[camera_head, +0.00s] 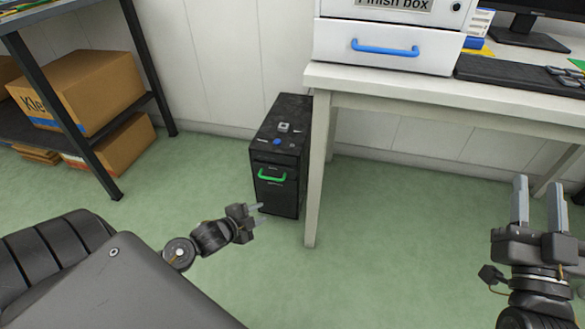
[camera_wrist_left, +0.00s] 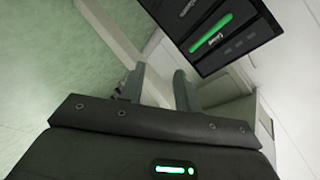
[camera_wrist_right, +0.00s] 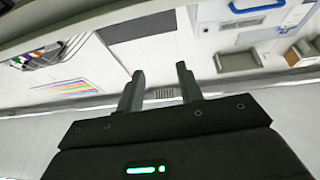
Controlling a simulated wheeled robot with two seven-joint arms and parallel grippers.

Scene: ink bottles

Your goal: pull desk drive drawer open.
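A black drive unit (camera_head: 281,158) stands on the green floor left of the white desk's leg. Its front drawer has a green handle (camera_head: 272,177), and the drawer looks shut. The green handle also shows in the left wrist view (camera_wrist_left: 211,33), tilted, beyond the fingers. My left gripper (camera_head: 260,214) is in front of the unit, low and a little below and left of the handle, apart from it. In the left wrist view its fingers (camera_wrist_left: 160,85) are apart and empty. My right gripper (camera_head: 539,200) is at the far right, fingers apart and empty.
The white desk (camera_head: 430,98) stands right of the unit, its leg (camera_head: 318,175) close beside it. A white box with a blue handle (camera_head: 384,48) is on top. A shelf with cardboard boxes (camera_head: 82,90) is at the left. The green floor (camera_head: 400,250) in front is clear.

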